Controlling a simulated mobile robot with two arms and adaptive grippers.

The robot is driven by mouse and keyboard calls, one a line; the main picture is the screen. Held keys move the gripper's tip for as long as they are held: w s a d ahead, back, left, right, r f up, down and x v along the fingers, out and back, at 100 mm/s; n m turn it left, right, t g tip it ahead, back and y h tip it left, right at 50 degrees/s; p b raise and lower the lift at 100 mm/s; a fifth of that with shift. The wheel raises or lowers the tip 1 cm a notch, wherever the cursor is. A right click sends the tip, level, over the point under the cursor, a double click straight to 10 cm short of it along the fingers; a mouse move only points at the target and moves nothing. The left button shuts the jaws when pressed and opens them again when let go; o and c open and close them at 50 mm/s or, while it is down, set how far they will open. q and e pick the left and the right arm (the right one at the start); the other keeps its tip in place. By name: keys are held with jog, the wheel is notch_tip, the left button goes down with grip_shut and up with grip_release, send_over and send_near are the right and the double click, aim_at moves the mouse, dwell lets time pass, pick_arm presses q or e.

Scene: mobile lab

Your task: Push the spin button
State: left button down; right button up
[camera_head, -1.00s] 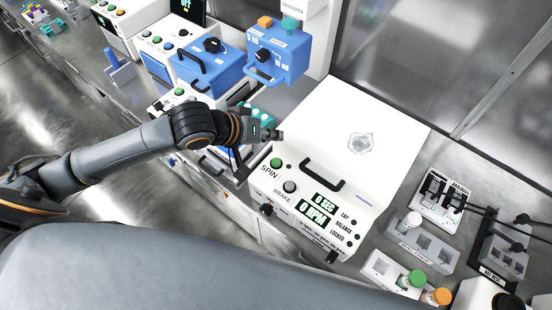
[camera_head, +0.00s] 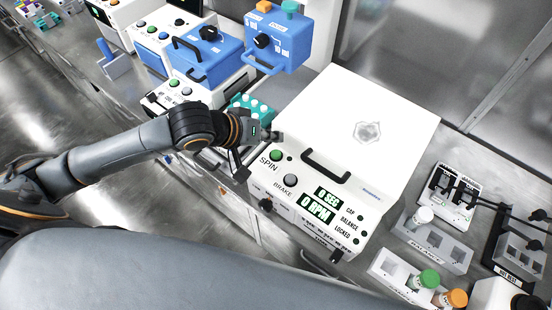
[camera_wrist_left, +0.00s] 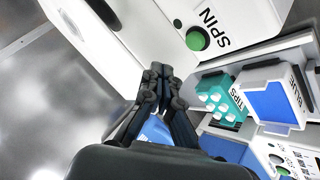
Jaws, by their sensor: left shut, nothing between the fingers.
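The white centrifuge (camera_head: 345,110) has a green button (camera_head: 276,155) labelled SPIN at the left of its front panel. A grey BRAKE button (camera_head: 290,181) sits below it, and the displays read 0 SEC and 0 RPM. My left gripper (camera_head: 277,136) is shut and empty, just above the green button in the head view, apart from it. In the left wrist view the shut fingertips (camera_wrist_left: 157,73) are left of and below the green button (camera_wrist_left: 196,39), with a visible gap. My right gripper is not in view.
The centrifuge has a black lid handle (camera_head: 325,167). A teal tips box (camera_head: 254,106) is behind my left gripper. Blue devices (camera_head: 275,42) stand at the back. Racks with capped vials (camera_head: 432,242) are at the right.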

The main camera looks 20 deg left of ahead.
aim_at(276, 155)
pick_arm(q)
jog(key=shift+f, duration=0.95)
jog(key=shift+f+b, duration=0.5)
jog(key=shift+f, duration=0.35)
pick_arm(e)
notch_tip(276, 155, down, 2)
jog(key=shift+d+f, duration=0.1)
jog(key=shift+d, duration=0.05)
pick_arm(q)
jog(key=shift+f, duration=0.15)
jog(key=shift+f, duration=0.25)
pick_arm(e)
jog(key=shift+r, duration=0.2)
